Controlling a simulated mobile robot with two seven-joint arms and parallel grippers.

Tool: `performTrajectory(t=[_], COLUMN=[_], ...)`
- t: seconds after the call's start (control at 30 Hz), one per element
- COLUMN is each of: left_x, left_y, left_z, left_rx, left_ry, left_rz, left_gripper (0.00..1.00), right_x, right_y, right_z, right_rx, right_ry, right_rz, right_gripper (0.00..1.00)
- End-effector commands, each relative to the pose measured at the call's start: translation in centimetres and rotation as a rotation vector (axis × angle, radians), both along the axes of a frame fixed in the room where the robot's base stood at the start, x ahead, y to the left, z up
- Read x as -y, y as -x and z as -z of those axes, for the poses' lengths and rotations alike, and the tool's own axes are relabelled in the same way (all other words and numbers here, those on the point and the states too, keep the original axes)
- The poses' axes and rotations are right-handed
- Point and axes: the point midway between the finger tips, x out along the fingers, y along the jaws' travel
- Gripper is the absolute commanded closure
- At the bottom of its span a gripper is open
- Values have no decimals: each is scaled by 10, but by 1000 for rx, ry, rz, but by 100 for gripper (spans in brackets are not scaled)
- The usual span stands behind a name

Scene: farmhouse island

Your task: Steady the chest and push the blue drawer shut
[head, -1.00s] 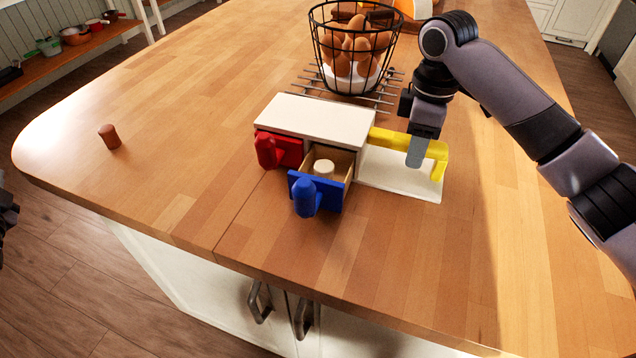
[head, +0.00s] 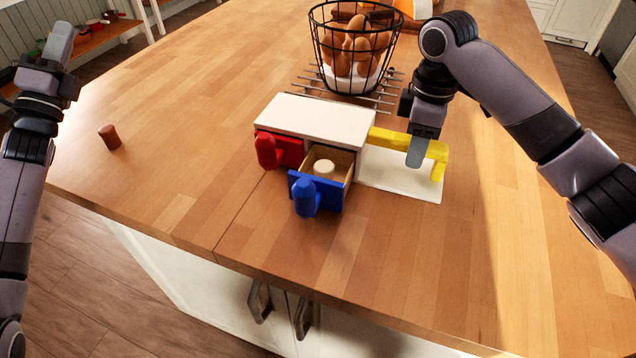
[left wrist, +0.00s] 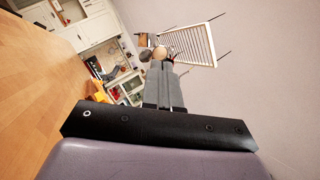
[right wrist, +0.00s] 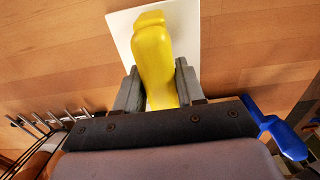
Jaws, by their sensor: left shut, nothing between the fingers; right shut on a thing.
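The small chest (head: 316,118) with a white top stands on the wooden island. Its red drawer (head: 279,150) is at the left. Its blue drawer (head: 318,190) is pulled out toward the front and holds a pale round piece (head: 324,167). A yellow handle (head: 437,152) sticks out from the chest's right side over a white base plate (head: 400,180). My right gripper (head: 418,150) is shut on the yellow handle; the right wrist view shows the yellow handle (right wrist: 155,55) between the fingers. My left gripper (head: 60,42) is shut and empty, raised at the far left, away from the chest.
A black wire basket of eggs (head: 352,50) stands on a metal rack (head: 375,100) behind the chest. A brown cylinder (head: 110,137) stands on the left of the island.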

Motion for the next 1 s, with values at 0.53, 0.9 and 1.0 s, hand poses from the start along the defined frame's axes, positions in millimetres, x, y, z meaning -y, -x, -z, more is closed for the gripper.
performTrajectory(t=[0.53,0.9,1.0], left_x=[177,282,308], left_y=[22,68,83], left_z=[-96,-131,-136], left_rx=[359,642,725], left_ry=[-450,-745,-824], left_rz=[222,346,379], left_gripper=[100,100,100], right_x=[-1,-1,-1], right_y=[3,3,3], right_z=[6,6,6], right_rx=[-14,-14,-14], right_ry=[3,3,3], right_rz=[-4,-3,-3], right_gripper=[100,100,100])
